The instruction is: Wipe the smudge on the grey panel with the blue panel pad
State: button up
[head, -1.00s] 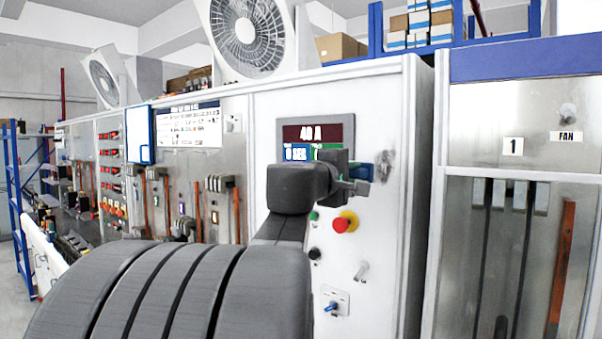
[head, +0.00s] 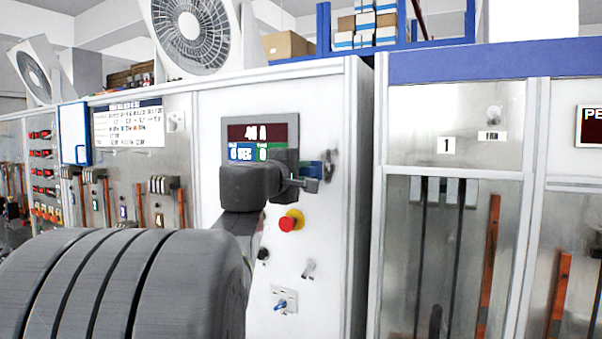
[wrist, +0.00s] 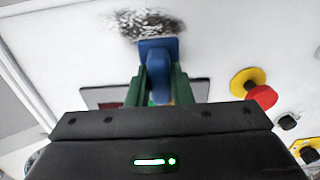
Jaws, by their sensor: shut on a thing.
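The dark grey smudge (head: 329,165) is on the pale panel (head: 335,225), near its right edge and right of the display. In the wrist view the smudge (wrist: 148,22) is a mottled patch at the top. The blue pad (wrist: 158,56) is held upright between the two green fingers of my gripper (wrist: 161,88). Its upper edge lies at the lower border of the smudge in that view. I cannot tell whether it touches the panel. In the head view the pad (head: 311,169) is just left of the smudge, partly hidden by my gripper (head: 303,184).
A red and yellow emergency button (head: 290,221) sits below my gripper. A toggle switch (head: 308,268) and a blue-handled switch (head: 283,300) are lower down. The display (head: 262,133) is behind my wrist. A steel cabinet with a FAN label (head: 492,136) stands to the right.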

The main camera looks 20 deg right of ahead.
jog(key=shift+x, duration=0.95)
